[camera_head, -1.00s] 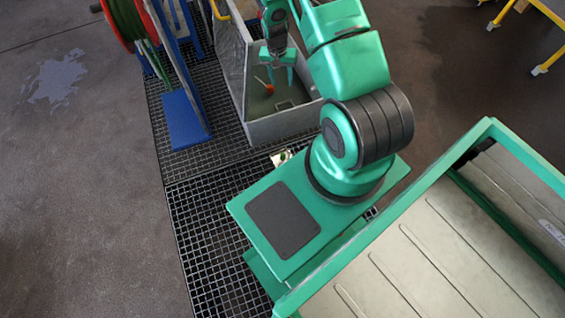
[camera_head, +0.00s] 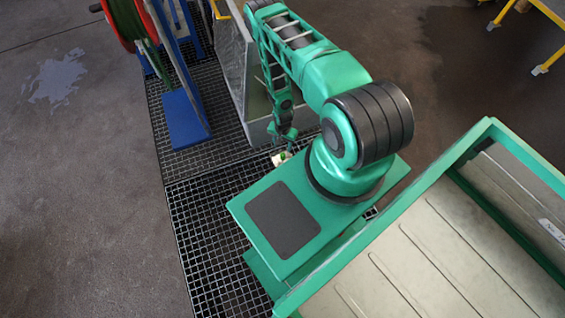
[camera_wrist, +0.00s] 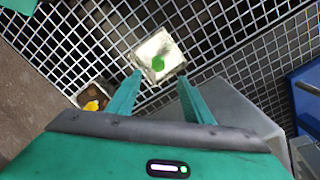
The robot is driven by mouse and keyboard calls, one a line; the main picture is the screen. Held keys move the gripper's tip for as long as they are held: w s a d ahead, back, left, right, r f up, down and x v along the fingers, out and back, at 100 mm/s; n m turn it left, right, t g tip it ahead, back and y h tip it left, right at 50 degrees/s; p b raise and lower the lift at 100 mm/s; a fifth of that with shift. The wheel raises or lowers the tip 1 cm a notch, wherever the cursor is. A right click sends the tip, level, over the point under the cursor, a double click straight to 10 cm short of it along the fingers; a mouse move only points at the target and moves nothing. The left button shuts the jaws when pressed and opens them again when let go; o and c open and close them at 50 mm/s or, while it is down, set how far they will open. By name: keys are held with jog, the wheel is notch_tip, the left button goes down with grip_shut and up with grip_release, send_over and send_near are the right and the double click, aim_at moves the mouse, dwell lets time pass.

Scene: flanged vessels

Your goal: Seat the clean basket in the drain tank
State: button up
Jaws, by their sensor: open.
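A small pale, square basket with a green mark (camera_wrist: 157,57) lies on the grating in the wrist view; it looks like the clean one. It also shows in the head view (camera_head: 278,159), close to my base. My gripper (camera_wrist: 161,78) is open and empty, its fingertips pointing toward this basket and apart from it in the picture. In the head view my gripper (camera_head: 284,137) hangs just above it. A brown basket with a yellow mark (camera_wrist: 92,98) is at the lower left of the wrist view.
Dark floor grating (camera_head: 205,225) runs under the baskets and tank. A blue stand with a red and green hose reel (camera_head: 125,20) is at the upper left. A green-framed pale bench (camera_head: 430,270) fills the lower right. Open floor (camera_head: 80,190) is to the left.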

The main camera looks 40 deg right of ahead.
aim_at(283, 154)
jog(key=f, duration=0.9)
jog(key=shift+s+f, duration=0.2)
jog(key=shift+f, duration=0.15)
grip_shut()
